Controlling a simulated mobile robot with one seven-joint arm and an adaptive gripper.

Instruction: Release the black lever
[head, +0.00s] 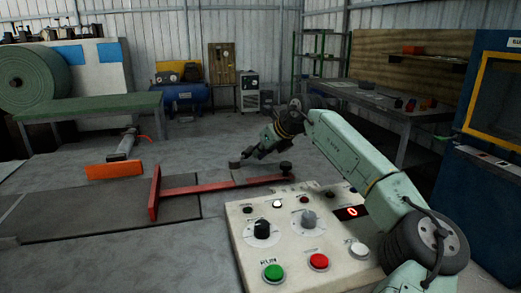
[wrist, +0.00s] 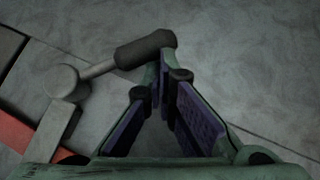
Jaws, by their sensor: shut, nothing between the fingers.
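The black lever (wrist: 146,50) shows in the wrist view as a dark cylindrical grip on a grey shaft. The shaft runs left to a round grey hub (wrist: 64,82) on a grey post. My gripper (wrist: 163,66) has its fingers drawn together at the tips, with nothing between them. The tips overlap the grip's right end in the picture; I cannot tell whether they touch it.
A red bar frame (head: 205,187) lies beside the post. A control panel (head: 290,240) with knobs and green and red buttons stands in front, below my arm. A green table (head: 90,107) and roll (head: 33,78) are at the left. Grey floor is open behind.

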